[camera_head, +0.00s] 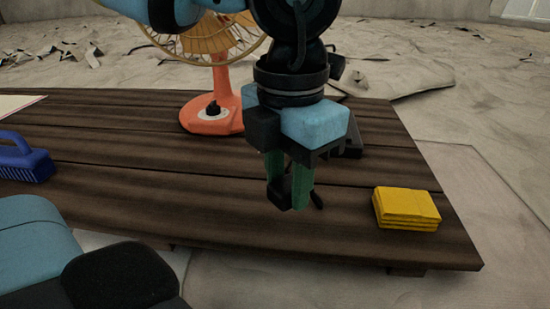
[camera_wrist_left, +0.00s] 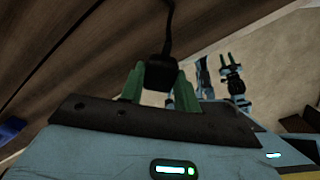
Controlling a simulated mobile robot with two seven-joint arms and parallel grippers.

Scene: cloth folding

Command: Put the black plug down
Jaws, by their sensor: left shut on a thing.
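My left gripper (camera_head: 290,195) reaches down from the top over the dark wooden table (camera_head: 130,190). Its green fingers are shut on the black plug (camera_head: 279,191), which shows between the fingertips. The plug also shows in the left wrist view (camera_wrist_left: 160,73), with a dark cord running up from it. Part of the plug is hidden by the fingers. I cannot tell whether it touches the tabletop.
A folded yellow cloth (camera_head: 406,209) lies near the table's right edge. An orange fan (camera_head: 212,115) stands behind the gripper to the left. A blue brush (camera_head: 25,165) lies at the far left. The tabletop between brush and gripper is clear.

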